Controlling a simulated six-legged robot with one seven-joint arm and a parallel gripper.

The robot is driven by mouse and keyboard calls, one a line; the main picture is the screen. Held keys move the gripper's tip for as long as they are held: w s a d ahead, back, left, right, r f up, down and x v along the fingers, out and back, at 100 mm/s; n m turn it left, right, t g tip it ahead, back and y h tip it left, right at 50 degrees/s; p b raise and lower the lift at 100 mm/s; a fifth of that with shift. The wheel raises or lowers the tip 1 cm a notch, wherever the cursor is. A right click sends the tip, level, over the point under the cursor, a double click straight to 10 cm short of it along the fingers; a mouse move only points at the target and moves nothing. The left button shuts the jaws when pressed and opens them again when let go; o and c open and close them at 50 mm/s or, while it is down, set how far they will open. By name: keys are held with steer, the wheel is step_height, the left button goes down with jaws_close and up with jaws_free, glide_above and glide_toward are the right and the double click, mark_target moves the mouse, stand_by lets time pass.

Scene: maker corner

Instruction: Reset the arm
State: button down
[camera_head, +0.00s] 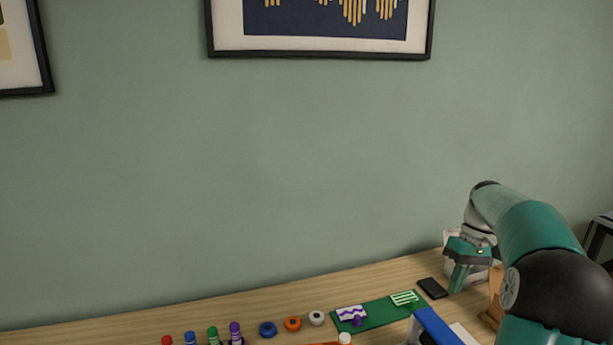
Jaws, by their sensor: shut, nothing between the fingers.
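My arm comes in from the lower right in teal and black. My gripper (458,280) hangs at its end, fingers pointing down, over the right part of the wooden table (270,297). The fingers are together and I see nothing between them. A black flat phone-like object (432,288) lies just left of the fingers. A whitish object behind the gripper is partly hidden by it.
A green mat (378,314) bears a purple-and-white piece (351,313) and a green-striped piece (404,298). Blue (268,329), orange (293,323) and white (316,318) rounds and several coloured bottles or markers line the front left. A blue object (436,327) is near my arm.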

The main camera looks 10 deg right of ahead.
steer(key=s+a+r+t+h, duration=0.1)
steer(key=s+a+r+h, duration=0.2)
steer(key=a, duration=0.7)
steer(key=s+a+r+t, duration=0.15)
steer(key=a+r, duration=0.25)
steer(key=a, duration=0.5)
steer(key=s+a+f+t, duration=0.2)
steer(key=s+a, duration=0.4)
steer(key=s, duration=0.1)
steer(key=s+a+f+m+t, duration=0.1)
steer(key=s+a+t, duration=0.1)
steer(key=s+a, duration=0.5)
steer(key=shift+s+f, duration=0.35)
steer(key=shift+s, duration=0.2)
